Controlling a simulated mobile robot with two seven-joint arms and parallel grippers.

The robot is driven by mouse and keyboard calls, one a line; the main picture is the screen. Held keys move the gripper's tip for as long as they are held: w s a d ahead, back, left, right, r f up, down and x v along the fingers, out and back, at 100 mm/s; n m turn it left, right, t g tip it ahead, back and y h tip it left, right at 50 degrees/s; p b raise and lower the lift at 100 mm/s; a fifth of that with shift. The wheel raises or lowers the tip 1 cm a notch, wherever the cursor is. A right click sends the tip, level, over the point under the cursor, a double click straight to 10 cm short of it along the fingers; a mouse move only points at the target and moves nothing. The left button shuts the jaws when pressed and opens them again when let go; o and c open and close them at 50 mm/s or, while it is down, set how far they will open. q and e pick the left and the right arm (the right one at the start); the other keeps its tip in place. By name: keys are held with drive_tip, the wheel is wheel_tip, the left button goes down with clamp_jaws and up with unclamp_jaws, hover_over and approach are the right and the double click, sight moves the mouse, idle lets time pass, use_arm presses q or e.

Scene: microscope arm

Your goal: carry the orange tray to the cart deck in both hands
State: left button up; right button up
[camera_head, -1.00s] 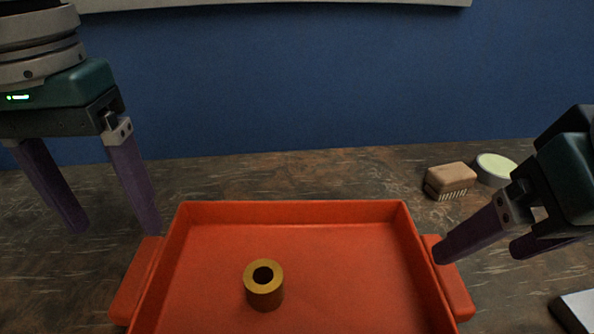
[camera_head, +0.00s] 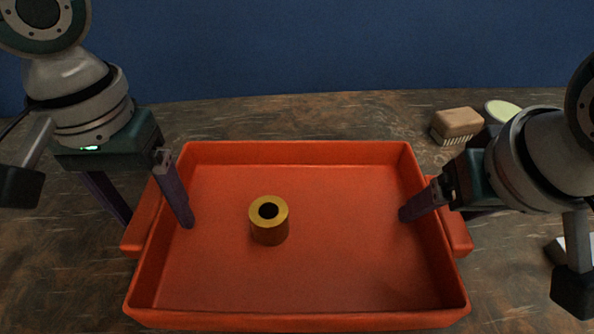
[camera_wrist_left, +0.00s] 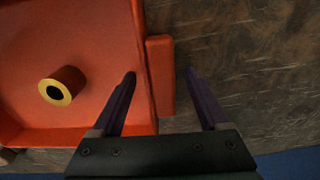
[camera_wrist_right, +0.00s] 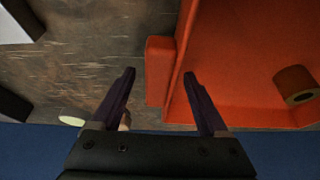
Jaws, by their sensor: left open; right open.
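The orange tray (camera_head: 330,290) lies on the dark table and has a raised handle on each short side. A brass-coloured hollow cylinder (camera_head: 268,221) stands inside it, left of the middle. My left gripper (camera_head: 153,220) is open at the left handle (camera_head: 143,222). In the left wrist view its fingers (camera_wrist_left: 160,75) straddle that handle (camera_wrist_left: 161,75), one inside the tray and one outside. My right gripper (camera_head: 430,205) is open at the right handle (camera_head: 456,230). In the right wrist view its fingers (camera_wrist_right: 160,72) straddle that handle (camera_wrist_right: 159,70).
A wooden brush (camera_head: 457,124) and a pale green round dish (camera_head: 502,110) stand at the back right, close to my right arm. A light flat object (camera_head: 557,250) lies at the right. A blue wall (camera_head: 300,50) rises behind the table. The cart deck is not seen.

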use_arm(q)
drive_tip(key=shift+f, duration=0.2)
use_arm(e)
drive_tip(key=shift+f, duration=0.1)
use_arm(q)
clamp_jaws()
use_arm(e)
clamp_jaws()
use_arm(q)
drive_tip(key=shift+r, duration=0.1)
idle(0.5)
